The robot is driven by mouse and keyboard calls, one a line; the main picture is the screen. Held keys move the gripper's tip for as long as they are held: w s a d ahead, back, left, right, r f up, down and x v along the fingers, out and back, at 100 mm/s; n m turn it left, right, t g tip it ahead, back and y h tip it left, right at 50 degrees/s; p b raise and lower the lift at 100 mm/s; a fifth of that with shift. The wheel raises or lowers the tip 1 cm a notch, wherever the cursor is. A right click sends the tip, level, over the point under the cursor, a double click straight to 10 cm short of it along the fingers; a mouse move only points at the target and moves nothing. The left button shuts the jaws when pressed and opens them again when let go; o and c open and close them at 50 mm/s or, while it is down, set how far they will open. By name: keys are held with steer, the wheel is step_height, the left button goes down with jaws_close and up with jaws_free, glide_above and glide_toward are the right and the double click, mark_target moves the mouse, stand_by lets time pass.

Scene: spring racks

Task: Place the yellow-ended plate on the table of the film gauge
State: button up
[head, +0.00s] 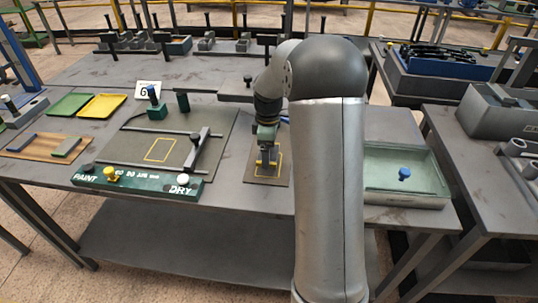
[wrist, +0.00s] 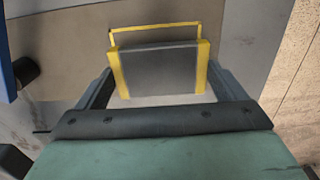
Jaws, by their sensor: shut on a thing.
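The yellow-ended plate (wrist: 158,70) is grey with a yellow strip at each end. It sits between the two fingers of my gripper (wrist: 160,84), which is shut on it. In the head view my gripper (head: 267,152) points down over a small brown mat (head: 251,175) with a yellow outline. The plate is close over that outline; I cannot tell whether it touches the mat. The film gauge (head: 133,182) is left of my gripper, with a green front strip marked PAINT and DRY. Its flat grey table (head: 163,150) bears an empty yellow rectangle, beside a dark bridge (head: 197,148) on rails.
Yellow (head: 102,105) and green (head: 69,105) trays and a brown board (head: 40,147) lie at the left. A pale green tray (head: 400,175) is at the right. My arm hides part of the bench.

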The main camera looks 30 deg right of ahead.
steer(key=shift+w+d+f, duration=0.15)
steer(key=shift+d+f, duration=0.05)
steer(key=shift+f, duration=1.55)
steer(key=shift+f, duration=0.15)
steer(key=o, duration=1.3)
steer(key=shift+c, duration=0.2)
